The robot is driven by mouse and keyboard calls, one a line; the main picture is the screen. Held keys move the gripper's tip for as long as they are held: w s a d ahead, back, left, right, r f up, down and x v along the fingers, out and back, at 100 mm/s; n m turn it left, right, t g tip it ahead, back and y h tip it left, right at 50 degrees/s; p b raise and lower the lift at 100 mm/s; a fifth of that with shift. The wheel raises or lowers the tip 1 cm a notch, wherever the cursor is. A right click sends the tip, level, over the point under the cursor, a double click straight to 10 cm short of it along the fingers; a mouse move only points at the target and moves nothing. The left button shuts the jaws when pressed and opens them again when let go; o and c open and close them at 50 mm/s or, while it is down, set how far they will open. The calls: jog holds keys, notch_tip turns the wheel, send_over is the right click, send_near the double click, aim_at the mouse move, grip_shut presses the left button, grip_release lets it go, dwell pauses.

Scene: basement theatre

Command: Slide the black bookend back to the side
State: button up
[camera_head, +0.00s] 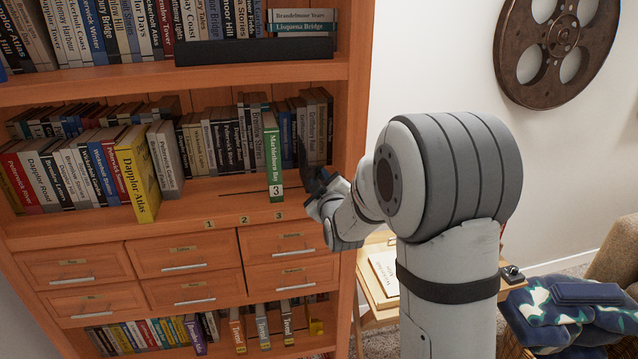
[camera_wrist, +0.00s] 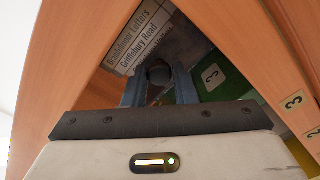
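The black bookend (camera_head: 302,154) shows as a thin dark upright on the middle shelf, right of the green book and against the books at the right end. My gripper (camera_head: 318,186) is in front of it at the shelf's right side, and my arm partly hides this area. In the wrist view, a dark round knob (camera_wrist: 159,73) lies between the two fingers of my gripper (camera_wrist: 160,78), with a grey surface behind it. The fingers lie close on both sides of the knob; whether they press on it is not clear.
The green book (camera_head: 273,152) labelled 3 stands beside the bookend; it also shows in the wrist view (camera_wrist: 223,80). A yellow book (camera_head: 138,175) sticks out at left. Number tags (camera_head: 244,219) mark the shelf edge. The shelf's right side panel (camera_head: 350,100) is close to my gripper.

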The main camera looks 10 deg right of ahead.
jog(key=o, duration=0.4)
jog(key=shift+a, duration=0.2)
jog(key=shift+s, duration=0.1)
jog(key=s+b, duration=0.2)
jog(key=s, duration=0.5)
jog(key=shift+s+d, duration=0.3)
jog(key=s+d+f+m+g, duration=0.1)
jog(key=s+g, duration=0.4)
jog(key=s, duration=0.5)
jog(key=s+d+f+m+g, duration=0.1)
jog(key=s+f+m+g, duration=0.3)
jog(key=s, duration=0.6)
jog(key=s+d+f+m+g+h, duration=0.1)
jog(key=s+f+m+g, duration=0.2)
jog(key=s+g, duration=0.3)
jog(key=s+m, duration=0.1)
jog(key=s, duration=0.3)
jog(key=shift+s+m, duration=0.2)
jog(key=shift+m, duration=0.2)
